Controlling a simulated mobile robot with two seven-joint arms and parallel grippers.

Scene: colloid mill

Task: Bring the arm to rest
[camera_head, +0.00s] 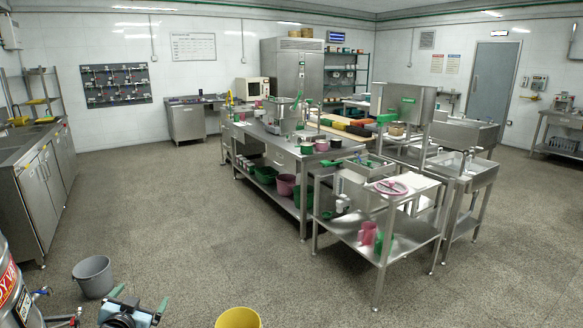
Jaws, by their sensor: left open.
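My left gripper (139,300) shows at the bottom edge, left of centre. Its two fingers stand apart and I see nothing between them. It is over the open floor, to the right of a grey bucket (93,277) and left of a yellow bucket (238,318). The rest of its arm is mostly cut off by the frame. My right gripper is not in view.
A steel drum (14,290) with a red label stands at the lower left edge. A steel cabinet (42,180) lines the left wall. Steel tables with a pink and green bucket row and a lower shelf (385,238) stand centre right. The speckled floor (150,220) between is clear.

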